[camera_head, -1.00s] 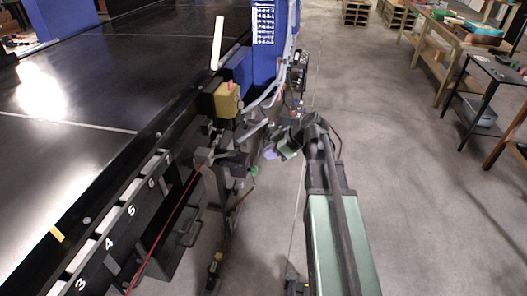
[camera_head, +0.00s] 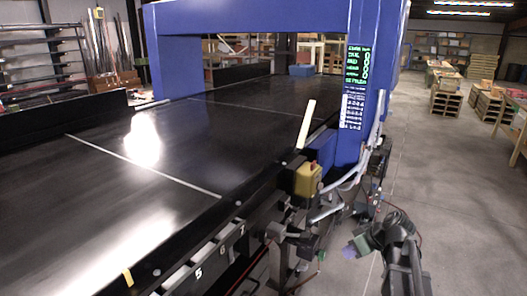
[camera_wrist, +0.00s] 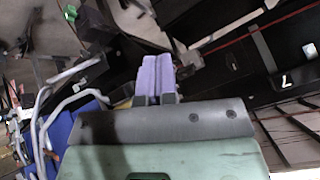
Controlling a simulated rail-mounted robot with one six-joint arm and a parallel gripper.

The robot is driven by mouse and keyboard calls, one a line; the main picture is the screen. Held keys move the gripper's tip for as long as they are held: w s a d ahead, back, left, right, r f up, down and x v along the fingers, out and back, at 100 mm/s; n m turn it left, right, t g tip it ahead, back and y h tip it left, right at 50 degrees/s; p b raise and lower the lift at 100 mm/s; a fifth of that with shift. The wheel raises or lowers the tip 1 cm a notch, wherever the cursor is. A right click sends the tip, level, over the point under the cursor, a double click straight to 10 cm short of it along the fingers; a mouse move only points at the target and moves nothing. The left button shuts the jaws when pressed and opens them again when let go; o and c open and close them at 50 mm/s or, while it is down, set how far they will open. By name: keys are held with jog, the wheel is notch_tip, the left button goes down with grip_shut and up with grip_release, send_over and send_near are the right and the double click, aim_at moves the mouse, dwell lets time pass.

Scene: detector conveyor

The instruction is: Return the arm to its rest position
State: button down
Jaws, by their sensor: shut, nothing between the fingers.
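My gripper (camera_wrist: 156,77) is at the upper middle of the wrist view, its two purple fingers side by side with no gap and nothing between them. In the head view my gripper (camera_head: 353,249) is small, at the lower right, in front of my dark folded arm. It is to the right of the conveyor's side, over the floor, and appears apart from the machine.
The black conveyor (camera_head: 90,190) fills the left. A blue detector arch (camera_head: 240,22) spans it, with a green-lit display (camera_head: 357,65). A yellow box (camera_head: 308,179) sticks out at the conveyor's edge near my gripper. Pallets (camera_head: 447,97) stand far right; the grey floor (camera_head: 450,190) is clear.

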jog(key=s+a+f+m+g+h, duration=0.1)
jog(key=s+a+m+g+h, duration=0.1)
jog(key=s+a, duration=0.4)
jog(key=s+a+f+m+g+h, duration=0.2)
jog(key=s+a+m+h, duration=0.1)
jog(key=s+a, duration=0.3)
jog(key=shift+s+a+f+m+h, duration=0.35)
jog(key=shift+a+h, duration=0.25)
jog(key=shift+a, duration=0.4)
